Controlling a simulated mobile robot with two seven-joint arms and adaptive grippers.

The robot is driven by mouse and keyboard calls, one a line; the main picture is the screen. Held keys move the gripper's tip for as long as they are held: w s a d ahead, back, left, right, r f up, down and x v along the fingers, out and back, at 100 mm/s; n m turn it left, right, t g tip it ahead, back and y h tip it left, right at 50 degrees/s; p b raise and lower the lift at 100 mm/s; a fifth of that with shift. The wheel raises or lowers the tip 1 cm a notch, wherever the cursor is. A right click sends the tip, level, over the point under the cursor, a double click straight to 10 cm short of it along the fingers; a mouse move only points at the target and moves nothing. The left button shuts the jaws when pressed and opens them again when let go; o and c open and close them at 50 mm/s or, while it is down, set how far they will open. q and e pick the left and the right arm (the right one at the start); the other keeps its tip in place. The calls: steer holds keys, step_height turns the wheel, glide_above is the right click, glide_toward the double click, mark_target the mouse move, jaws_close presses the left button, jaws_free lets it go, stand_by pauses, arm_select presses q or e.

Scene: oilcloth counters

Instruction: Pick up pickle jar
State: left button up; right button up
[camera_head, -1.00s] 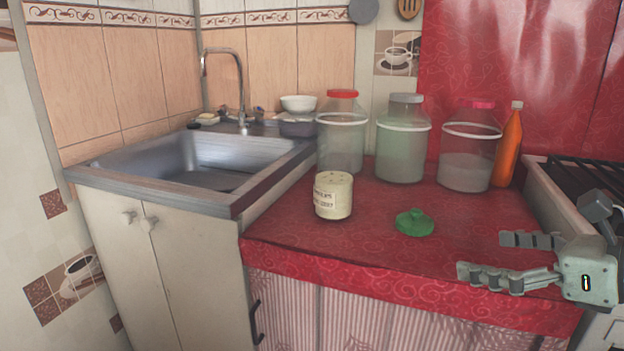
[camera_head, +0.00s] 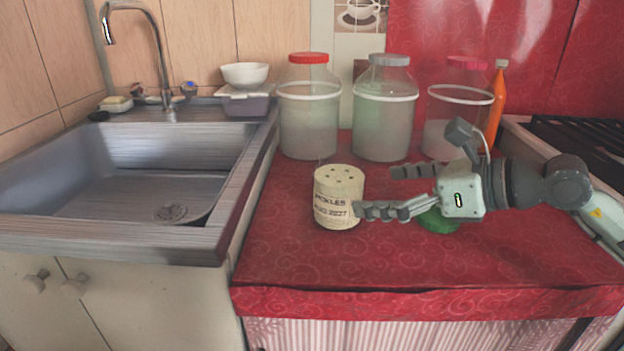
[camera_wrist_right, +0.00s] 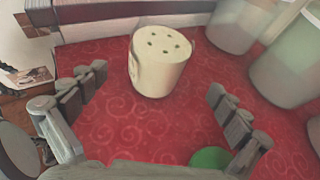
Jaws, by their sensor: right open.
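My right gripper (camera_head: 374,190) comes in from the right. It is open and empty, with one fingertip close to the jar's right side in the head view. In the right wrist view, the jar (camera_wrist_right: 159,62) stands ahead of the two spread fingers (camera_wrist_right: 158,90), beyond their tips. My left gripper is not in view.
A green lid (camera_head: 437,221) lies under my right gripper, partly hidden. Large jars with red (camera_head: 309,110), grey (camera_head: 385,110) and pink (camera_head: 465,62) lids and an orange bottle (camera_head: 496,110) stand behind. The sink (camera_head: 130,185) is at left, the stove (camera_head: 580,140) at right.

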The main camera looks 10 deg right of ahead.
mark_target(363, 188)
steer(key=shift+w+a+f, duration=0.1)
steer(key=shift+w+a, duration=0.35)
steer(key=shift+w, duration=0.15)
steer(key=shift+w+a+f+p, duration=0.25)
steer(key=shift+w+a+p, duration=0.1)
steer(key=shift+w, duration=0.05)
steer(key=shift+w+a, duration=0.15)
steer(key=p+x, duration=0.1)
steer(key=x, duration=0.4)
steer(key=c, duration=1.8)
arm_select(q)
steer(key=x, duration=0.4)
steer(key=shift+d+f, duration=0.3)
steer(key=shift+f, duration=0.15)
arm_select(e)
steer(key=shift+r, duration=0.2)
steer(key=shift+c, duration=0.9)
